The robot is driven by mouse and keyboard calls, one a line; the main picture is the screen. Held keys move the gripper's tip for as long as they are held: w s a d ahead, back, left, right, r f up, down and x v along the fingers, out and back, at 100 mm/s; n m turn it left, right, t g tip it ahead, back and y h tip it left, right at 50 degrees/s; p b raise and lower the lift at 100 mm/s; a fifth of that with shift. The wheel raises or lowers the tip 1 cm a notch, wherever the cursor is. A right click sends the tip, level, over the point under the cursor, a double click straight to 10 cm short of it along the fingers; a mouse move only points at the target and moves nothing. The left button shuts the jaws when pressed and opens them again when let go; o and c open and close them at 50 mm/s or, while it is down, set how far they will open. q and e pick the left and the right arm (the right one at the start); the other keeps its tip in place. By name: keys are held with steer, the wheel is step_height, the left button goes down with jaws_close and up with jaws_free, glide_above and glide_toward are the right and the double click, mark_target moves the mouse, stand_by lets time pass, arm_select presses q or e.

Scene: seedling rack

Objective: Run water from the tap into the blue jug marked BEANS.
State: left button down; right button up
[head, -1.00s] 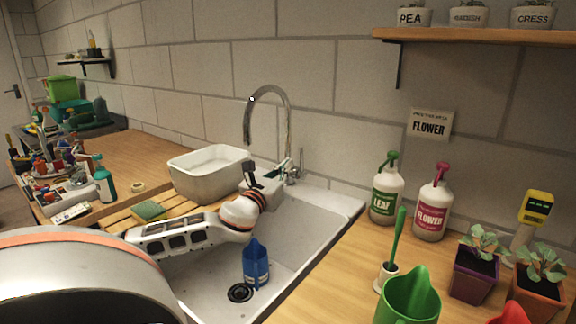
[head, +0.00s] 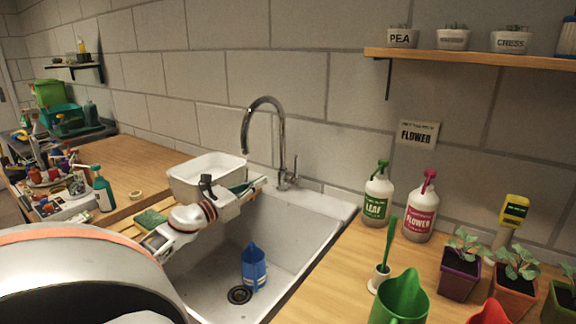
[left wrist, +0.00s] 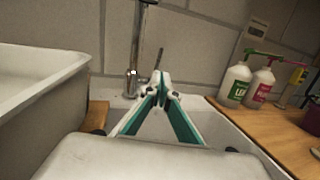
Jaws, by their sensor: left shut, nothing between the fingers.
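The blue jug (head: 254,270) stands upright in the sink basin, beside the dark drain (head: 239,295); its marking cannot be read. The chrome tap (head: 281,140) rises behind the sink, its spout curving left over the basin. No water stream shows. The tap's small lever (head: 295,168) is at the right of its base; it also shows in the left wrist view (left wrist: 158,58). My left gripper (head: 264,181) is shut and empty, just in front and left of the tap base. In the left wrist view its fingertips (left wrist: 160,77) meet, with the lever beyond them. My right gripper is out of view.
A white tub (head: 206,178) stands left of the sink, close to my left arm. A green sponge (head: 150,218) lies by the arm. On the right counter are the LEAF bottle (head: 377,198), FLOWER bottle (head: 420,212), a green jug (head: 400,300) and potted seedlings.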

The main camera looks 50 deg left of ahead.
arm_select(q)
glide_toward(296, 170)
steer(key=w+r, duration=0.4)
steer(key=w, duration=0.2)
steer(key=shift+w+r, duration=0.1)
steer(key=shift+w, duration=0.05)
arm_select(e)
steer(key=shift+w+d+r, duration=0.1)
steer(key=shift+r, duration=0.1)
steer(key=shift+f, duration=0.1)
